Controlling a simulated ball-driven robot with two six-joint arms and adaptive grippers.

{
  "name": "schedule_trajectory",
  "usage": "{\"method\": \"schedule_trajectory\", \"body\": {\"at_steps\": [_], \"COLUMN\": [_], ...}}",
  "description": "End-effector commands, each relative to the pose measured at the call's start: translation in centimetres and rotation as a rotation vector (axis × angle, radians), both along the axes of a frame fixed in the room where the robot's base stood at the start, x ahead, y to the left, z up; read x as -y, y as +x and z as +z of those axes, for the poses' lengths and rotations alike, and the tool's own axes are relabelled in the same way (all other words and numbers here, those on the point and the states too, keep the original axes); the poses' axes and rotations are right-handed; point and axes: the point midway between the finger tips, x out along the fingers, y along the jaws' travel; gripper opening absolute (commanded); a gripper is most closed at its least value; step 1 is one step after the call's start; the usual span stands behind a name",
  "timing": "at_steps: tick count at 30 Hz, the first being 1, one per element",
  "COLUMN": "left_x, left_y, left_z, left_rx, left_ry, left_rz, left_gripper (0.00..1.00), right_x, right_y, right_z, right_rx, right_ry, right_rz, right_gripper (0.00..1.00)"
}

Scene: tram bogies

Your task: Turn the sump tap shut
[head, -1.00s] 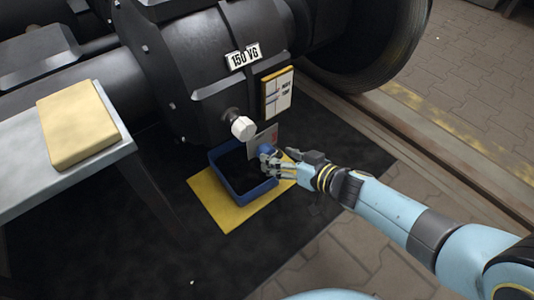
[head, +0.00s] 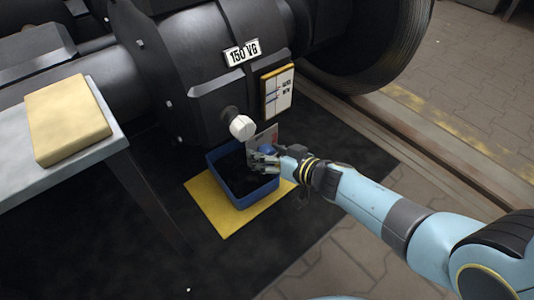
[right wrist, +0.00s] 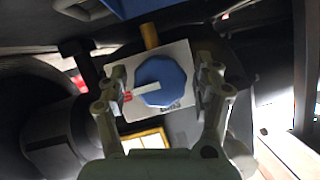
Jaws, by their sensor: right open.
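The tap is a blue faceted knob (right wrist: 162,82) with a white pointer bar, set over a pale plate (right wrist: 188,62) with red marks and dark lettering. In the right wrist view the bar points left, toward the red marks. My right gripper (right wrist: 160,92) is open, with one finger on each side of the knob; I cannot tell whether they touch it. In the head view the right gripper (head: 262,160) is at the plate (head: 264,139), above the blue tray, and partly covers the blue knob (head: 267,149). My left gripper is not in view.
A white knob (head: 242,127) sticks out of the black casing just left of the plate. The blue tray (head: 243,202) with dark contents stands below on a yellow mat (head: 213,208). A grey table (head: 40,180) with a yellow block (head: 68,120) is at left.

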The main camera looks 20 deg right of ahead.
Motion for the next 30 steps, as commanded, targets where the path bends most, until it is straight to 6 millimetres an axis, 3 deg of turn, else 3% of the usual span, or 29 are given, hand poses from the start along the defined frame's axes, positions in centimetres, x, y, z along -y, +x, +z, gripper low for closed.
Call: {"method": "schedule_trajectory", "body": {"at_steps": [5,18,30], "left_x": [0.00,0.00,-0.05], "left_y": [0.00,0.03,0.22], "left_z": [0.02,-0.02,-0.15], "left_rx": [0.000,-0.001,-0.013], "left_ry": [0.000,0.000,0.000], "left_rz": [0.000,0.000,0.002], "left_gripper": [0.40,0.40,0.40], "right_x": [-0.01,0.01,-0.02], "right_y": [0.01,-0.01,-0.05], "right_z": [0.03,0.02,0.03], "right_rx": [0.000,0.000,0.030], "right_ry": [0.000,0.000,-0.083], "right_rz": [0.000,0.000,0.000], "right_gripper": [0.66,0.11,0.11]}}
